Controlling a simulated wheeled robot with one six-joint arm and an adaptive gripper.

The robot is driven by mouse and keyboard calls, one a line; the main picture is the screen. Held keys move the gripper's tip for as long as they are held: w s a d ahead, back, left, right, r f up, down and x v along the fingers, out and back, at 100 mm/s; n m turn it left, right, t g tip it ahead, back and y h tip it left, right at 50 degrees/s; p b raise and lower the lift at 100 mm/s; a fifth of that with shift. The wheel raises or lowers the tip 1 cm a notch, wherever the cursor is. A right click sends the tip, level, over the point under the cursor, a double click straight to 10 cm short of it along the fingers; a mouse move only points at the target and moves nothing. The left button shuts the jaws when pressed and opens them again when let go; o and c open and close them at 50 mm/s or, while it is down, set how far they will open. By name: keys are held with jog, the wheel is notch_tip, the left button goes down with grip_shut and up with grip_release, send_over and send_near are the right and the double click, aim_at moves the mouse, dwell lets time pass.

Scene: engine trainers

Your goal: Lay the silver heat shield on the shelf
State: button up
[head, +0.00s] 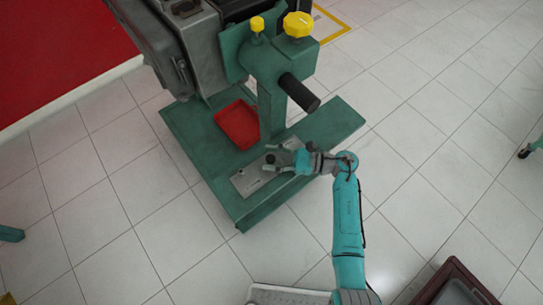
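A flat silver plate (246,183), which looks like the heat shield, lies on or just above the green base of the engine stand (222,200) in the head view. Small dark spots show on it. My gripper (272,158) is over the plate's middle, reaching in from the right, and hides part of it. Its fingers look spread around a small dark round spot, but they are too small to tell whether they touch or hold anything. I cannot tell which surface is the shelf.
A red tray (238,125) sits on the green base behind the plate. The stand's post carries a black handle (298,92) and yellow knobs (298,24). A grey engine (190,45) is at the upper left. A brown-framed box (455,283) is at the lower right.

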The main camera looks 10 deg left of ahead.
jog(key=shift+d+r, duration=0.1)
jog(key=shift+d, duration=0.1)
jog(key=d, duration=1.1)
jog(key=shift+d, duration=0.3)
